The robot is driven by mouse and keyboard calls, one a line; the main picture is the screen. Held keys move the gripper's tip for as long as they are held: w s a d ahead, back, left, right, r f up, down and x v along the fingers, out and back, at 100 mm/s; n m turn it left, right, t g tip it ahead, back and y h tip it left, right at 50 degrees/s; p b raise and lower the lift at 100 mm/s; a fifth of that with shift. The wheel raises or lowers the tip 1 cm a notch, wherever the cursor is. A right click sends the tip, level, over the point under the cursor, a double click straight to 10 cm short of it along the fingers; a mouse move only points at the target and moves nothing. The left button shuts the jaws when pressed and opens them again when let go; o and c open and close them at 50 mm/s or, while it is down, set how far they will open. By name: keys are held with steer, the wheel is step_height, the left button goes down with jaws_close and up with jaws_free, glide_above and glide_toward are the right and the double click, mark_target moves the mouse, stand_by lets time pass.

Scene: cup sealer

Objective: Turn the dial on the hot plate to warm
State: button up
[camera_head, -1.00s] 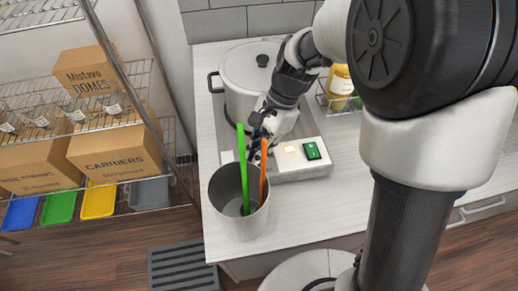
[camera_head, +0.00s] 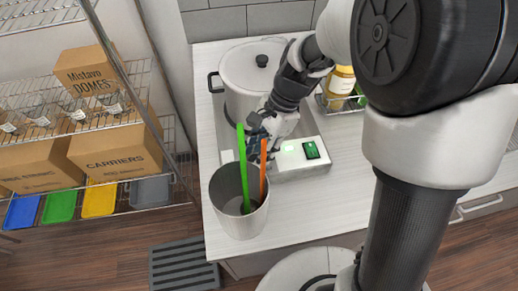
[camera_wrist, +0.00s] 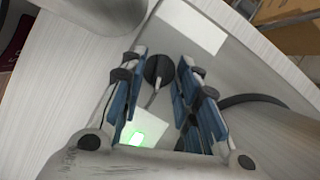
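The hot plate (camera_head: 318,168) is a light grey unit on the counter, with a lit green indicator and a green rocker switch (camera_head: 311,150) on its front panel. Its dial (camera_wrist: 159,70) is a round black knob, seen in the wrist view between my fingertips; my gripper hides it in the head view. My gripper (camera_wrist: 162,58) has its two blue-padded fingers apart, one on each side of the dial, with gaps visible. Contact with the dial cannot be told. The indicator (camera_wrist: 137,139) glows green between the fingers. In the head view my gripper (camera_head: 262,135) is at the panel's left part.
A lidded pot (camera_head: 248,75) stands on the hot plate behind my gripper. A metal cup (camera_head: 238,215) with a green and an orange stick stands close in front. A wire basket with a yellow jar (camera_head: 340,84) is at right. Clear counter lies right of the panel.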

steer(key=v, duration=1.2)
steer(key=shift+d, duration=0.1)
steer(key=s+d+r+n+t+h, duration=0.1)
steer(key=s+d+n+t, duration=0.2)
steer(key=s+d+n, duration=0.2)
steer(key=s+d+r+n+t+h, duration=0.2)
steer(key=s+d+n+t, duration=0.2)
steer(key=s, duration=0.8)
steer(key=d+n, duration=0.2)
steer(key=d, duration=0.1)
steer(key=shift+r+h, duration=0.25)
steer(key=shift+h, duration=0.05)
